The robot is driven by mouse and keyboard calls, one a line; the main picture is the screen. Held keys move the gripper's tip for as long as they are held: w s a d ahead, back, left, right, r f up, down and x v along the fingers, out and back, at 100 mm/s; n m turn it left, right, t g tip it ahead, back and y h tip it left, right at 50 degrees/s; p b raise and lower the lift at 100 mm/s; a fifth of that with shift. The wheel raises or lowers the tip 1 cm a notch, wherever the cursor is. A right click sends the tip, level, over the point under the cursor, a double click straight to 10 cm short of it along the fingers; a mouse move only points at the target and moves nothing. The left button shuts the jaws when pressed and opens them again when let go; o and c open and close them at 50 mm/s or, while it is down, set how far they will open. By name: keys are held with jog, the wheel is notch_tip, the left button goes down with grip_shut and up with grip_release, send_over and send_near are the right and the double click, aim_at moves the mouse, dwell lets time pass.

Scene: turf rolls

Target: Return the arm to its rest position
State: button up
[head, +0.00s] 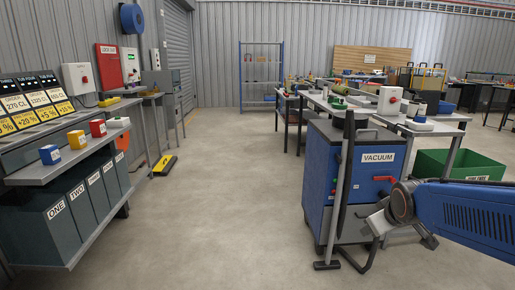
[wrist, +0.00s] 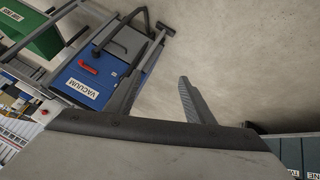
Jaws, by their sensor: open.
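My arm (head: 465,215) reaches in from the right edge of the head view, with its blue link roughly level and its grey wrist bent downward. My gripper (wrist: 157,88) shows in the wrist view with its two grey fingers spread apart. Nothing is between the fingers, and bare concrete floor lies beyond them. In the head view the gripper is low at the right, in front of the blue vacuum cabinet (head: 375,159). I cannot tell whether there is a gap between them. The cabinet also shows in the wrist view (wrist: 85,70), left of the fingers.
A shelf bench (head: 60,170) with coloured blocks and numbered grey bins stands at the left. A green bin (head: 470,166) is behind my arm. Workbenches (head: 345,108) stand behind the cabinet. A yellow-black floor piece (head: 164,165) lies by the left wall. The middle floor is clear.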

jog(key=s+a+f+m+g, duration=0.1)
jog(key=s+a+m, duration=0.1)
jog(key=s, duration=0.9)
jog(key=s+a+f+m+g+y, duration=0.1)
jog(key=s+a+m+g, duration=0.1)
jog(key=s, duration=0.8)
jog(key=shift+s+a, duration=0.4)
jog(key=shift+a, duration=0.25)
